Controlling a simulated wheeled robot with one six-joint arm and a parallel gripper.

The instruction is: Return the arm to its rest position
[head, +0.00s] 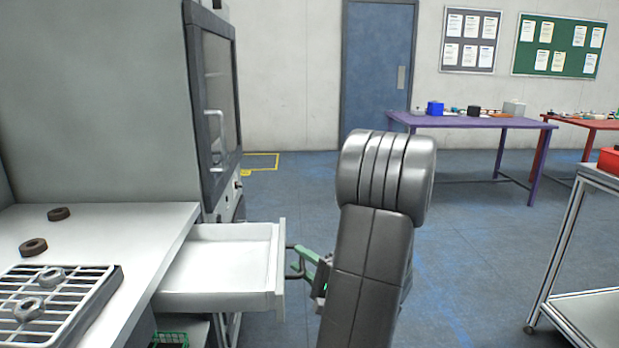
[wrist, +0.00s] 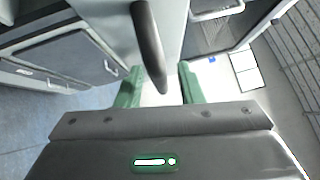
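My gripper (head: 300,261) has green fingers and is beside the front of a pulled-out white drawer (head: 215,262). My dark grey arm (head: 372,270) stands in the middle of the head view and hides part of the gripper. In the wrist view, the two green fingers of my gripper (wrist: 158,88) are spread apart. A dark curved bar (wrist: 150,45) shows between and beyond them, its near end close to the gap. I cannot tell whether it touches either finger. The drawer looks empty inside.
A white counter (head: 130,225) at left bears a rack (head: 100,290) with metal nuts and two dark rings (head: 33,247). A grey machine (head: 100,90) stands behind. A trolley (head: 590,310) is at right, a purple table (head: 470,122) behind. Blue floor between is clear.

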